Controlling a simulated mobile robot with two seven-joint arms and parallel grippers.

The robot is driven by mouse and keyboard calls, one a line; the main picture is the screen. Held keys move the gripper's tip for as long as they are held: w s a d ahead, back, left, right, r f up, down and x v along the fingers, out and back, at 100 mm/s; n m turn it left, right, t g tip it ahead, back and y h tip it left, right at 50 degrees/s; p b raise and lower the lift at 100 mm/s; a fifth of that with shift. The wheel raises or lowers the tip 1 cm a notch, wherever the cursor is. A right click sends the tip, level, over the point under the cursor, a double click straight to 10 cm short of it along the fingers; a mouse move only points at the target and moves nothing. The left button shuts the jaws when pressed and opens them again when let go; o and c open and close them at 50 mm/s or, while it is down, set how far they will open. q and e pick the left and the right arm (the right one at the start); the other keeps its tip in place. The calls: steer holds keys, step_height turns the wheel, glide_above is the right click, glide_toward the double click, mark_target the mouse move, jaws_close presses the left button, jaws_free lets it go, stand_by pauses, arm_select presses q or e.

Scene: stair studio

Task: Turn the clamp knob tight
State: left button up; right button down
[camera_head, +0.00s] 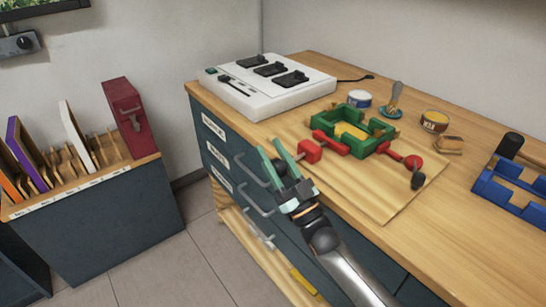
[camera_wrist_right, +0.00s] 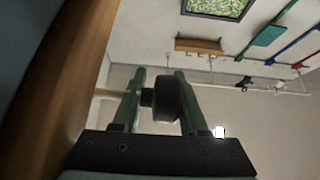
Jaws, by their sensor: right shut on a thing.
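In the right wrist view the black knob (camera_wrist_right: 168,100) lies between the two fingers. My left gripper is not in view.
A white device with black pads (camera_head: 262,92) stands at the back left of the bench. Small tins (camera_head: 434,121), a brush (camera_head: 395,100) and a blue frame (camera_head: 510,188) lie to the right. Drawer handles (camera_head: 252,171) stick out below my right gripper.

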steer(key=shift+s+a+f, duration=0.2)
steer(key=shift+s+a, duration=0.05)
steer(key=shift+a, duration=0.15)
steer(key=c, duration=0.7)
jaws_free()
steer(key=shift+o, duration=0.3)
steer(key=shift+r, duration=0.1)
steer(key=shift+w+d, duration=0.1)
steer(key=shift+d, duration=0.05)
steer(key=v, duration=1.2)
steer(key=shift+d, duration=0.15)
